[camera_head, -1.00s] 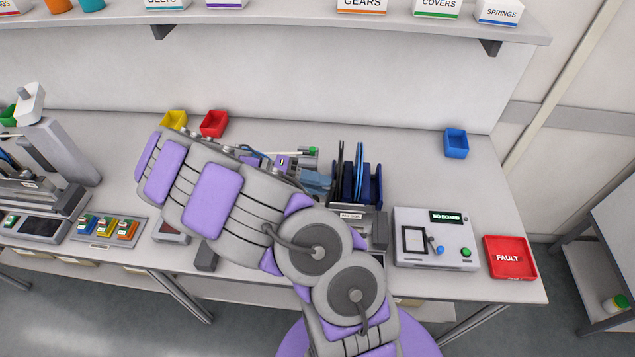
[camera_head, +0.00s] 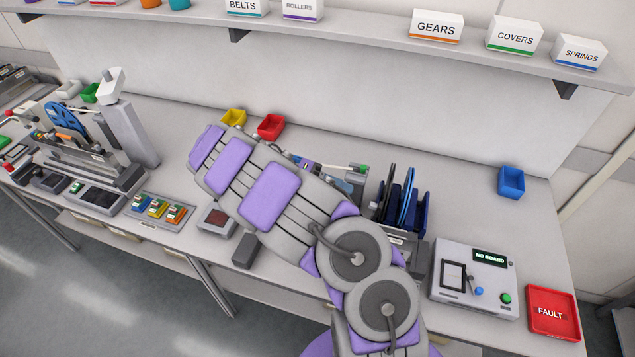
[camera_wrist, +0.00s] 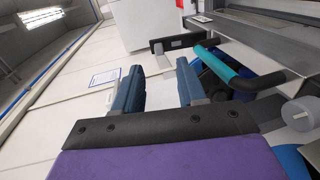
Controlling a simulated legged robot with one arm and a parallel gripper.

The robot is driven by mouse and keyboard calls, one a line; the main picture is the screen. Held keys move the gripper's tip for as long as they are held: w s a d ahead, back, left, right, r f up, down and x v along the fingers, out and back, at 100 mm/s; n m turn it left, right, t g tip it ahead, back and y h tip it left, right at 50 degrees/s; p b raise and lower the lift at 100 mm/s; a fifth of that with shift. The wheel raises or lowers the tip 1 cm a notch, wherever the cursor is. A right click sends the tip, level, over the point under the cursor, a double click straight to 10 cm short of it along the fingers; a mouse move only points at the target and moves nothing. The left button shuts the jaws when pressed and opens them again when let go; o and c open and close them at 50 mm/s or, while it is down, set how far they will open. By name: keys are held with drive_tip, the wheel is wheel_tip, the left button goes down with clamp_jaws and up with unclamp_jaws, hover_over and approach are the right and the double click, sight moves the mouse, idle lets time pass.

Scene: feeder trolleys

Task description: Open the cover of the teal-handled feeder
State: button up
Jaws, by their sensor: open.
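A teal handle (camera_wrist: 218,62) with dark ends shows in the wrist view, just right of my right-hand finger and seemingly apart from it. It lies along the edge of a grey machine body (camera_wrist: 265,42). My gripper (camera_wrist: 160,88) is open, with two blue-grey fingers and nothing between them. In the head view my arm covers most of the area around the gripper. I cannot make out the teal handle there, and I cannot tell the state of the cover.
A dark blue rack (camera_head: 421,214) with upright plates stands right of my arm. Beyond it are a test box (camera_head: 450,300) reading NO BOARD and a red FAULT tray (camera_head: 553,312). Yellow (camera_head: 234,117) and red (camera_head: 271,127) bins sit behind my arm. Bare bench lies before the blue bin (camera_head: 511,182).

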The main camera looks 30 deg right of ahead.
drive_tip(key=shift+p+v, duration=0.6)
drive_tip(key=shift+v, duration=0.35)
drive_tip(key=shift+w+a+r+p, duration=0.25)
drive_tip(key=shift+w+a+p, duration=0.2)
drive_tip(key=shift+p, duration=0.45)
drive_tip(key=shift+w+a+r+p, duration=0.15)
drive_tip(key=shift+r+p, duration=0.05)
drive_tip(key=shift+p, duration=0.45)
drive_tip(key=p+v, duration=0.1)
drive_tip(key=p, duration=0.3)
drive_tip(key=shift+w+a, duration=0.25)
drive_tip(key=shift+w+f, duration=0.1)
